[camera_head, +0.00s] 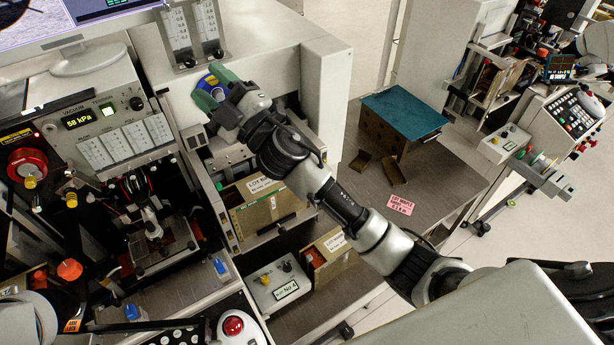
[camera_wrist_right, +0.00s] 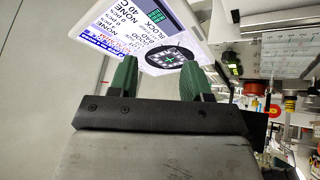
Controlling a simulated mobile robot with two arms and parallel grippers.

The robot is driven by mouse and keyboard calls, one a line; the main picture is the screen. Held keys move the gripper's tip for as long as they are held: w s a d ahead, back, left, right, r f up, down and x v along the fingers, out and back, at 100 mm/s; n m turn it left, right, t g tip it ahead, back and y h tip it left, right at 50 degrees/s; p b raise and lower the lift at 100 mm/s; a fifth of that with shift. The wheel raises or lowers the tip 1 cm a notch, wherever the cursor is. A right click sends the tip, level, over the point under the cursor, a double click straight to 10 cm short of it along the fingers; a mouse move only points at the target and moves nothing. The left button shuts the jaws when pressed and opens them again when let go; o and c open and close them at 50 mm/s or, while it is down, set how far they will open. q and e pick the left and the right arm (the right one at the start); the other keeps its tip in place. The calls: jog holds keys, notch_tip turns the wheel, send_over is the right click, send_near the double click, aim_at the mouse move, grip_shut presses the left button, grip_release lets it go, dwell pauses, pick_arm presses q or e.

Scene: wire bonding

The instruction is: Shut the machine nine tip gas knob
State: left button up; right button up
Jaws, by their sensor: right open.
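My right gripper (camera_head: 213,86) reaches in from the right, over the machine beside the white cabinet. Its two green fingers are apart, with nothing seen gripped. A round blue part (camera_head: 216,87) with a yellow spot shows at the fingers, partly covered; I cannot tell whether they touch it. In the right wrist view the open fingers (camera_wrist_right: 160,78) point toward a lit screen, and no knob shows between them. I cannot tell which control is the machine nine tip gas knob.
A vacuum display (camera_head: 80,119) and a large red knob (camera_head: 27,167) are at left. The white cabinet (camera_head: 325,92) stands close to my right arm. A wooden lot box (camera_head: 265,205) sits below the arm. A teal-topped box (camera_head: 404,112) stands on the bench at right.

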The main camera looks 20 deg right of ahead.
jog(key=s+d+f+m+g+h, duration=0.2)
jog(key=s+d+f+m+h, duration=0.3)
jog(key=f, duration=0.4)
jog(key=s+d+f+m+g+h, duration=0.3)
jog(key=s+d+f+m+h, duration=0.1)
jog(key=d+f+m+h, duration=0.4)
jog(key=shift+s+f+m+h, duration=0.4)
jog(key=shift+f+m, duration=0.3)
jog(key=shift+f, duration=0.2)
